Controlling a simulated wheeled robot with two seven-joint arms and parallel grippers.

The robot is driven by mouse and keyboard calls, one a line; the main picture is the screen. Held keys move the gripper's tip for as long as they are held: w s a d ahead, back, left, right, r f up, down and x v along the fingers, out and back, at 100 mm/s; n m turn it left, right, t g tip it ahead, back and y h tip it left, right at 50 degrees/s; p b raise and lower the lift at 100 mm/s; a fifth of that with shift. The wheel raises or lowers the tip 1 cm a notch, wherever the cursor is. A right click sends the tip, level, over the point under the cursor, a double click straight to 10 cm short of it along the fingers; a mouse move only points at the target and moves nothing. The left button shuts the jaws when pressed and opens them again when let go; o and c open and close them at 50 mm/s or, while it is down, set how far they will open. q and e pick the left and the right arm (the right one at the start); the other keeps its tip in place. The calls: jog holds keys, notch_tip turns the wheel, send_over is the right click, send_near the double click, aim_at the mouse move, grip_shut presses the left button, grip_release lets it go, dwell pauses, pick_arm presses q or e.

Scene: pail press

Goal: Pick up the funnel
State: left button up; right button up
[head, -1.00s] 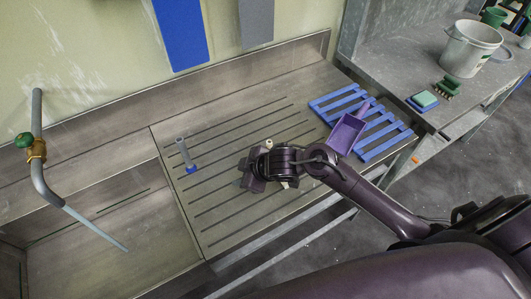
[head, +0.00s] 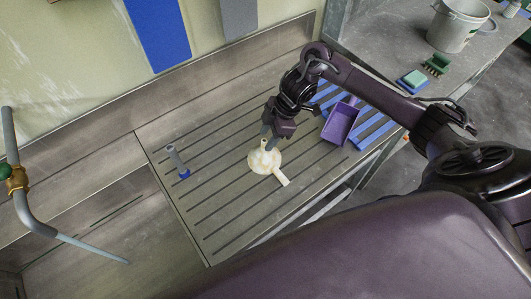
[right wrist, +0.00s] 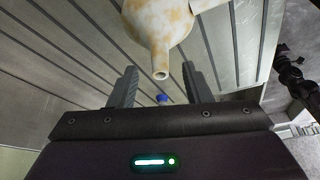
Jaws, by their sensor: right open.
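The funnel (head: 264,164) is cream with brown stains and stands mouth down on the grooved drainboard, its spout up and its tab handle toward the lower right. In the right wrist view the funnel (right wrist: 158,18) is at the top, its spout tip pointing down toward the space between the fingers. My right gripper (head: 268,139) is open, at the back of the spout and close to it. Its two fingers (right wrist: 161,88) stand apart with nothing held between them. Whether a finger touches the spout I cannot tell. My left gripper is not in view.
A purple scoop (head: 340,122) lies on a blue slatted rack (head: 374,128) to the right. The sink basin and bent pipe (head: 30,220) are at the left. A pail (head: 455,27) stands on the right bench.

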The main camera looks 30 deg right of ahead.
jog(key=shift+x, duration=1)
jog(key=shift+a+f, duration=0.15)
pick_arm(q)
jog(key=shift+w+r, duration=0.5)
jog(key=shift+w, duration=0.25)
pick_arm(e)
grip_shut()
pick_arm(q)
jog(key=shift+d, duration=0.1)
